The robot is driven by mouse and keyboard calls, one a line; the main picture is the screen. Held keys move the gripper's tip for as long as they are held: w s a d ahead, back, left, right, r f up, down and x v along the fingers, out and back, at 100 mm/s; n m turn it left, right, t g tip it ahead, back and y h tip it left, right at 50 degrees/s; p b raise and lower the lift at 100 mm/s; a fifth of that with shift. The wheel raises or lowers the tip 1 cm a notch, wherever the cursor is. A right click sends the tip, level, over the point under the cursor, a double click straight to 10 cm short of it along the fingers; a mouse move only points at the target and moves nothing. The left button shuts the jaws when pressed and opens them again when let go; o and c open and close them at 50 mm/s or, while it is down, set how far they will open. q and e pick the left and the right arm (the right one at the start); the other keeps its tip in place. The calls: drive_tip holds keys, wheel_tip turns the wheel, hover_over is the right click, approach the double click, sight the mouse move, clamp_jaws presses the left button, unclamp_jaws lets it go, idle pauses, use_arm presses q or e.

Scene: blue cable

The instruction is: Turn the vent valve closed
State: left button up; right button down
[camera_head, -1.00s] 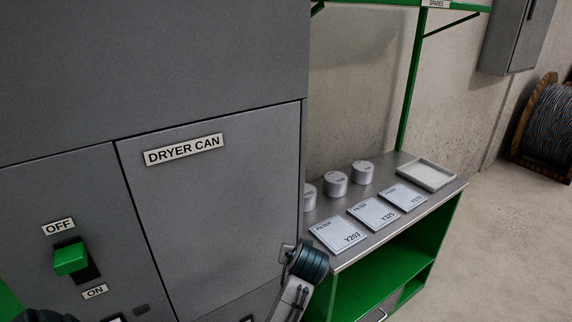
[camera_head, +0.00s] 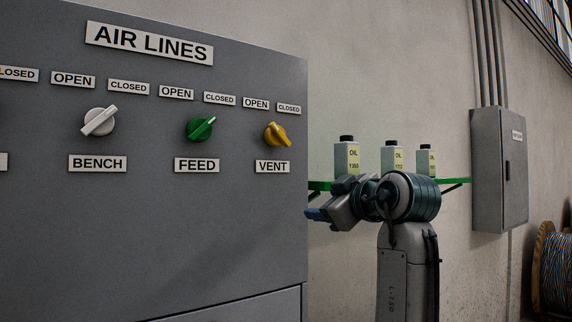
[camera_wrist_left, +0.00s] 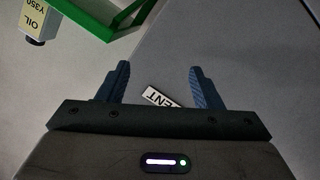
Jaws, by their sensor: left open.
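The vent valve is a yellow knob (camera_head: 277,134) on the grey panel, above the VENT label (camera_head: 272,167). Its handle slants from upper left to lower right, its upper end towards OPEN (camera_head: 256,103) rather than CLOSED (camera_head: 289,108). My left gripper (camera_head: 315,214) is at the panel's right edge, below and right of the knob, apart from it. In the left wrist view its blue fingers (camera_wrist_left: 159,70) are spread and empty, with part of the VENT label (camera_wrist_left: 160,97) showing between them. The knob is not visible there. My right gripper is not in view.
A green FEED knob (camera_head: 201,129) and a white BENCH knob (camera_head: 99,121) sit left of the vent valve. Oil bottles (camera_head: 347,158) stand on a green shelf (camera_head: 456,184) behind my arm. A grey wall box (camera_head: 499,170) and a cable reel (camera_head: 553,270) are at right.

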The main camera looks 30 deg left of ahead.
sight(279, 132)
use_arm(q)
drive_tip(key=s+d+r+n+g+y, duration=0.1)
drive_tip(key=s+r+n, duration=0.1)
drive_tip(key=s+r, duration=0.35)
drive_tip(key=s+d+r+n+y, duration=0.1)
drive_tip(key=s+d+r+n, duration=0.15)
drive_tip(key=r, duration=0.65)
drive_tip(key=p+x, duration=0.1)
drive_tip(key=x, duration=0.2)
drive_tip(key=p+x, duration=0.2)
drive_tip(key=x, duration=0.1)
drive_tip(key=p+x, duration=0.1)
drive_tip(key=x, duration=0.3)
drive_tip(key=shift+s+a, duration=0.2)
drive_tip(key=shift+s, duration=0.1)
drive_tip(key=shift+w+a+p, duration=0.25)
drive_tip(key=shift+a+p, duration=0.15)
drive_tip(key=shift+a, duration=0.2)
drive_tip(key=shift+f, duration=0.1)
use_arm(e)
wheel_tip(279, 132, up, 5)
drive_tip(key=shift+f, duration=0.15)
use_arm(q)
drive_tip(key=shift+g, duration=0.3)
drive_tip(key=shift+c, duration=0.7)
drive_tip(key=c, duration=1.1)
clamp_jaws()
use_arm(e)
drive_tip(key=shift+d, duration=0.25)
